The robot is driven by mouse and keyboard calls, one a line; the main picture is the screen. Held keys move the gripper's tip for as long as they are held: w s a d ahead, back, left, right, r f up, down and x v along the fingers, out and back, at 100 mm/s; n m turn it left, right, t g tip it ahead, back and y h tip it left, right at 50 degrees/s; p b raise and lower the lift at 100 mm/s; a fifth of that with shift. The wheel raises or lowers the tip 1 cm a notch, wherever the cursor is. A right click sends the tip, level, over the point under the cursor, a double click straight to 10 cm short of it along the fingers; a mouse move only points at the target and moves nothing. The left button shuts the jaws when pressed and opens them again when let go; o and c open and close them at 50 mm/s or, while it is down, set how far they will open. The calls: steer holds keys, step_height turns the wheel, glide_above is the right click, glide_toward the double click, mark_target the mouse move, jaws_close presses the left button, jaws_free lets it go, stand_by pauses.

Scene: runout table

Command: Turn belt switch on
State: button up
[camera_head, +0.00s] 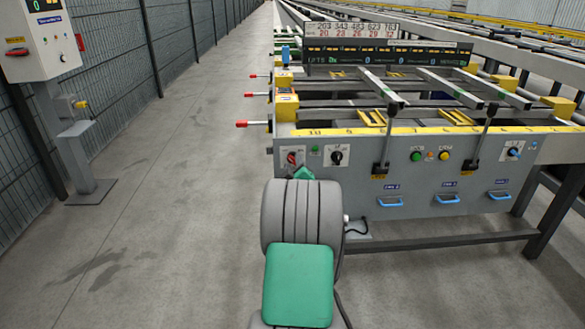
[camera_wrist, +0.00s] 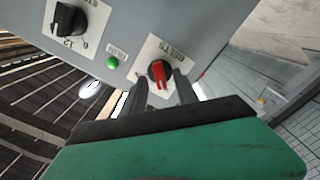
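The belt switch (camera_wrist: 159,72) is a red rotary knob on a white label plate on the grey panel. In the wrist view it sits between the fingertips of my gripper (camera_wrist: 162,82). The two dark fingers are apart, one on each side of the knob, and a gap shows beside it. I cannot tell whether either finger touches it. In the head view the red switch (camera_head: 292,158) is at the panel's left end, with my gripper (camera_head: 302,172) just in front, mostly hidden by my arm. The knob's exact setting is too small to read.
A green button (camera_wrist: 112,63) and a black rotary knob (camera_wrist: 70,18) lie close by on the same panel. Further right are two black levers (camera_head: 380,165) and blue handles (camera_head: 390,202).

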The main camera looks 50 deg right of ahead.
steer(key=shift+w+d, duration=0.4)
jaws_close()
steer(key=shift+a, duration=0.1)
